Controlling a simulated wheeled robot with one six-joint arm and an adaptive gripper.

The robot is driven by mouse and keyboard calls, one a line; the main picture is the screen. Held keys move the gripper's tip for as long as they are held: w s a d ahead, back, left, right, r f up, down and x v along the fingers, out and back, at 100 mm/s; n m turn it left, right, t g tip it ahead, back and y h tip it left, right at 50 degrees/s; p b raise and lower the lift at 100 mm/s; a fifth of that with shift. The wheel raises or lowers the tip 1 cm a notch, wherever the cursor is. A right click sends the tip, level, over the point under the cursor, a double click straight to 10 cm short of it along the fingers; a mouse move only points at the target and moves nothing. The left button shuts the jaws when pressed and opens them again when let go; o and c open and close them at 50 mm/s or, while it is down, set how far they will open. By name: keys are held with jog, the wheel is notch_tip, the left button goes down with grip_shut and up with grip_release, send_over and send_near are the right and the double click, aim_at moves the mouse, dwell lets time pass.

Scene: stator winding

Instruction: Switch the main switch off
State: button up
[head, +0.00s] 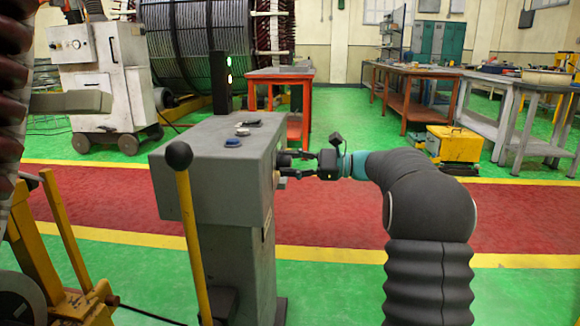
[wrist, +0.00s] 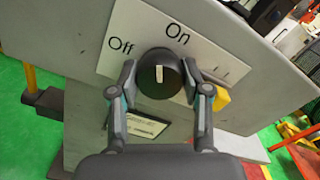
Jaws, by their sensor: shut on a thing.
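The main switch (wrist: 160,74) is a round black knob with a pale pointer mark. It sits on a white label plate (wrist: 205,52) reading "Off" at the left and "On" at the top, on the side of a grey console (head: 215,190). The pointer mark stands nearly upright in the wrist view, towards "On". My gripper (wrist: 160,80) is shut on the knob, one finger on each side. In the head view my gripper (head: 290,163) reaches the console's right side from the right, and the knob there is mostly hidden by the fingers.
A yellow lever with a black ball (head: 179,155) stands at the console's front left. Buttons (head: 233,142) are on the console top. A dark post with lights (head: 221,82) and a red table (head: 280,78) stand behind.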

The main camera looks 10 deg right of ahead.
jog(key=n+b, duration=0.3)
jog(key=n, duration=0.3)
jog(key=shift+f+b, duration=0.15)
jog(key=shift+b, duration=0.15)
jog(key=n+b, duration=0.1)
jog(key=n, duration=0.4)
jog(key=shift+b, duration=0.4)
jog(key=shift+n, duration=0.5)
jog(key=o, duration=1.2)
jog(key=shift+c, duration=0.2)
jog(key=v, duration=1.2)
jog(key=shift+w, duration=0.1)
